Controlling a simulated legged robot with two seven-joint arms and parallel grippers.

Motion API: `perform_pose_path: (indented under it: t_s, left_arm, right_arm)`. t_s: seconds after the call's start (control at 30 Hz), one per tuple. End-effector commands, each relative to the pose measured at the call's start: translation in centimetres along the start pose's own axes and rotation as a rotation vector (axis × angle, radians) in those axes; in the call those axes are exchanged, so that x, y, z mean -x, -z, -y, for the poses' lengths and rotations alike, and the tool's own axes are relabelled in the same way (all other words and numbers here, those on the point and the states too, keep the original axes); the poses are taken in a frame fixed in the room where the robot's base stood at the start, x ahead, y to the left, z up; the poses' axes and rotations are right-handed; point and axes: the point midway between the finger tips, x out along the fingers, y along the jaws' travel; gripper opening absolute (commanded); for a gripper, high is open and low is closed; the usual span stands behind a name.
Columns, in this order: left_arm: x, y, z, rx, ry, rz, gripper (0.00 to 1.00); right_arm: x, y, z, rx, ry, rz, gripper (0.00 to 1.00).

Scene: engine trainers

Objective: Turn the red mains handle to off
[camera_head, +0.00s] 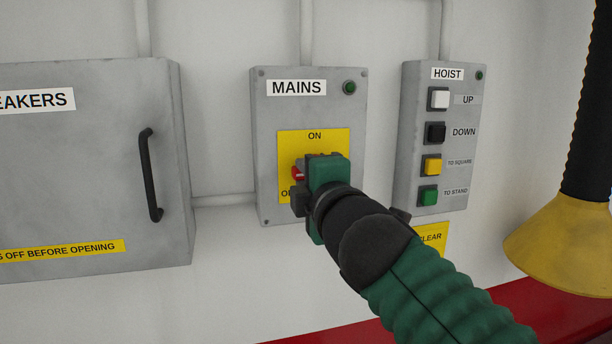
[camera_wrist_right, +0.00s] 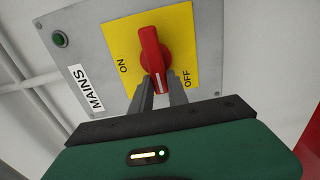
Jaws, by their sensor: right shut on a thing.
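The red mains handle (camera_wrist_right: 153,55) sits on a yellow plate (camera_head: 340,142) on the grey MAINS box (camera_head: 262,100). In the head view ON is at the top of the plate and OFF at its lower left, partly covered. The handle lies roughly sideways, its white-marked end (camera_head: 297,173) toward the left, between the two words. My right gripper (camera_wrist_right: 160,90) is shut on this marked end, its fingers on either side. In the head view my right gripper (camera_head: 304,185) hides most of the handle. My left gripper is in neither view.
A breaker cabinet (camera_head: 90,165) with a black pull handle (camera_head: 150,175) stands at left. The HOIST button box (camera_head: 412,140) is close at right. A yellow cone-shaped fitting (camera_head: 560,245) hangs at far right. A red ledge (camera_head: 330,332) runs below.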

Motion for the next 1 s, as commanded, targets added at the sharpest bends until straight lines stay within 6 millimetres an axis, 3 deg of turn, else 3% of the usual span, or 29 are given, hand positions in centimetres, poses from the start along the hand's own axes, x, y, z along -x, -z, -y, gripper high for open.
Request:
perform_pose_path:
  t_s: [0.2, 0.23, 0.4, 0.77, 0.87, 1.0]
  left_arm:
    - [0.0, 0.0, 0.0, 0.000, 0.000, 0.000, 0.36]
    - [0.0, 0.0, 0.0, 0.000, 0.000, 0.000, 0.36]
    - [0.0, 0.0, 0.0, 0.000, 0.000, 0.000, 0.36]
    - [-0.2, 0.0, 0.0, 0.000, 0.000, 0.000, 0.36]
    - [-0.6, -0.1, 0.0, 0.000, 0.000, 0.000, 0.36]
    - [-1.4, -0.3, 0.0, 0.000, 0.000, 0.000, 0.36]
  right_arm:
    - [-0.1, 0.0, 0.5, 0.004, 0.008, 0.002, 0.00]
    - [-0.1, 0.0, 0.5, 0.004, 0.009, 0.002, 0.21]
    - [-0.1, 0.0, 0.3, 0.003, 0.006, 0.001, 0.42]
    - [0.7, 0.0, 0.1, 0.002, 0.001, 0.000, 0.42]
    - [2.4, 0.1, 0.1, 0.002, -0.001, 0.000, 0.42]
    - [6.4, 0.1, 0.3, 0.001, -0.001, -0.001, 0.42]
